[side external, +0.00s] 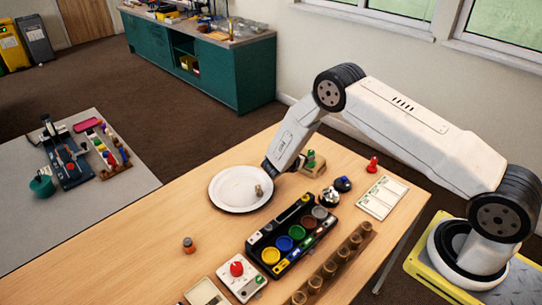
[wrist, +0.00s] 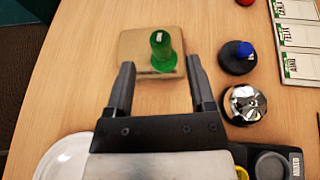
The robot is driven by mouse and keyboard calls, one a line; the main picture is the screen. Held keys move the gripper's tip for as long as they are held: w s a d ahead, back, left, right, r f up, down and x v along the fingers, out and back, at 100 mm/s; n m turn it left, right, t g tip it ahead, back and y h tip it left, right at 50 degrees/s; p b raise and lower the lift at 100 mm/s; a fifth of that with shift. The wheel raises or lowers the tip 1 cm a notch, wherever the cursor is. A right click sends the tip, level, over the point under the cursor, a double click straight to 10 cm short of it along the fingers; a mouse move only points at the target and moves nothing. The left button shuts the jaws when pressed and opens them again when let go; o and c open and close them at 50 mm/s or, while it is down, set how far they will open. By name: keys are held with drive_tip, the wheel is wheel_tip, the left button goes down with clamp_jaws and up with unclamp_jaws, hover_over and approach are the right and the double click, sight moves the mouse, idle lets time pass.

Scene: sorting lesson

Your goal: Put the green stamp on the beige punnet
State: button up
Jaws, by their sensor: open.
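The green stamp (side external: 311,160) stands on the beige punnet (side external: 314,172), near the middle of the wooden table.
A blue-topped stamp (side external: 343,184) and a silver bell (side external: 329,198) stand close to the right. A white plate (side external: 226,203) with a small object lies left. A black paint tray (side external: 270,268), red stamp (side external: 373,165) and cards (side external: 378,205) are nearby. The table's left part is mostly clear.

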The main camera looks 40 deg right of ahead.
drive_tip(key=v, duration=0.4)
drive_tip(key=shift+a, duration=0.1)
drive_tip(key=shift+s+r, duration=0.1)
idle(0.5)
drive_tip(key=s+a+r+m+y, duration=0.6)
drive_tip(key=s+r+m, duration=0.2)
drive_tip(key=s+m, duration=0.2)
drive_tip(key=s+a+r+m+y, duration=0.6)
drive_tip(key=s+m, duration=0.3)
drive_tip(key=s, duration=0.2)
drive_tip(key=shift+s+a+r+m+t+y, duration=0.35)
drive_tip(key=shift+r+y, duration=0.25)
drive_tip(key=shift+r, duration=0.3)
